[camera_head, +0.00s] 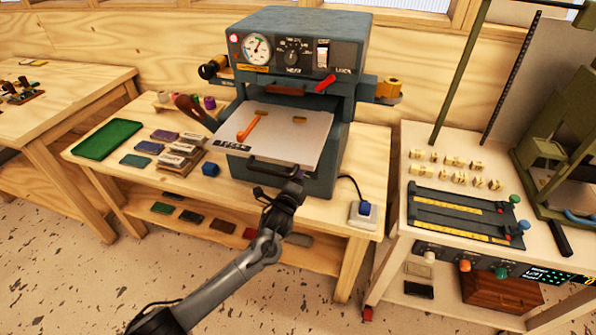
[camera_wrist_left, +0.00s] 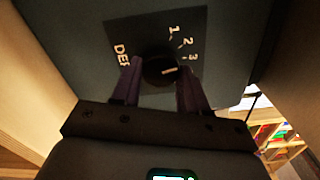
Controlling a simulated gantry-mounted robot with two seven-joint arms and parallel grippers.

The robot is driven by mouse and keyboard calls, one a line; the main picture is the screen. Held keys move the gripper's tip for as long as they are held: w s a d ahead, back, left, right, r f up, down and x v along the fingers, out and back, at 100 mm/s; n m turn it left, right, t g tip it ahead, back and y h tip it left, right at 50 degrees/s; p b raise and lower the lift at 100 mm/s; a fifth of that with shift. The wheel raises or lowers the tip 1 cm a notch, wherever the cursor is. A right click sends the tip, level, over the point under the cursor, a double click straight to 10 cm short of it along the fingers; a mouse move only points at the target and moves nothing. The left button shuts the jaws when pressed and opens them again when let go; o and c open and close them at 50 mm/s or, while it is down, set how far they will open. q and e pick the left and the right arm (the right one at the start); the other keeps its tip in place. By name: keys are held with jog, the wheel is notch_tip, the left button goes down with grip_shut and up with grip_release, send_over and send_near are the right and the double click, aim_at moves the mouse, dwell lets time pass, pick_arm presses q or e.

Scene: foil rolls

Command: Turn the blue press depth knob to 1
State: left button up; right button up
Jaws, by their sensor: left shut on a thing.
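The blue-grey press (camera_head: 300,100) stands on the wooden table in the head view. In the left wrist view, a dark round depth knob (camera_wrist_left: 158,72) sits on a dark plate (camera_wrist_left: 140,40) with partly hidden "DEP" lettering and the numbers 1, 2 and 3. The knob's white mark points right, closest to the 3. My left gripper (camera_wrist_left: 157,84) is shut on the knob, with one purple-grey finger on each side. In the head view my left gripper (camera_head: 292,188) is at the press's lower front and hides the knob. My right gripper is not in view.
The press's white plate tray (camera_head: 300,150) juts out above my left gripper, with a dark handle (camera_head: 272,168) in front. A grey box with a blue top (camera_head: 362,212) and cable stands to the right. Colored blocks and a green tray (camera_head: 107,139) lie left.

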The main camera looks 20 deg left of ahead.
pick_arm(q)
jog(key=shift+n+p, duration=1.35)
jog(key=shift+n, duration=3.45)
jog(key=o, duration=1.1)
jog(key=shift+c, duration=0.2)
jog(key=shift+r, duration=0.1)
jog(key=s+p, duration=0.3)
jog(key=s, duration=0.7)
jog(key=shift+s+d, duration=0.3)
jog(key=shift+s, duration=0.1)
